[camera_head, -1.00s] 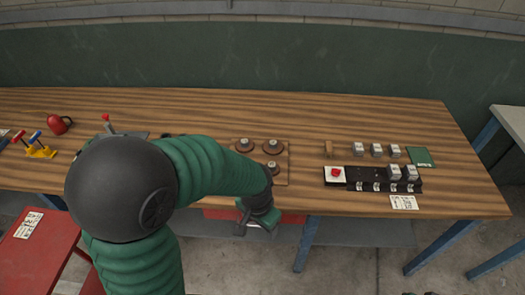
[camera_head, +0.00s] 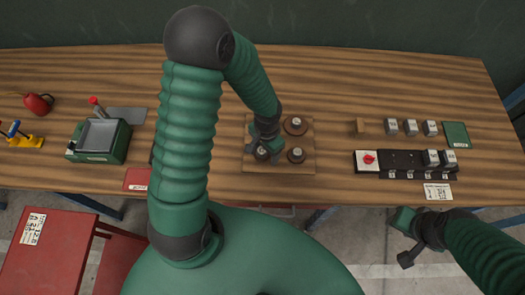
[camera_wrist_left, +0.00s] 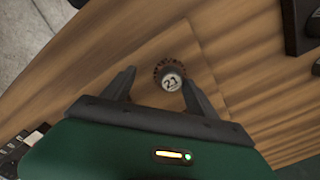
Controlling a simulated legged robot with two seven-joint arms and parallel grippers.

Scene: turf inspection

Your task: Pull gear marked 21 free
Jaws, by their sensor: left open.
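The gear marked 21 (camera_wrist_left: 171,82) shows in the left wrist view as a dark toothed disc with a pale cap reading 21. My left gripper (camera_wrist_left: 158,77) is open, with one finger on each side of the gear; I cannot tell whether they touch it. In the head view the left gripper (camera_head: 264,147) is over the lower-left gear (camera_head: 261,154) on a wooden board (camera_head: 275,167), partly hiding it. Two other dark gears, an upper one (camera_head: 296,125) and a lower one (camera_head: 297,155), sit to its right. My right gripper (camera_head: 408,240) is off the table's front edge, its jaws unclear.
Right of the board is a black panel (camera_head: 403,172) with a red knob (camera_head: 369,158) and several grey blocks. A green box with a lever (camera_head: 98,142) stands left. A red can (camera_head: 38,103) is farther left. The back of the wooden table (camera_head: 330,80) is clear.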

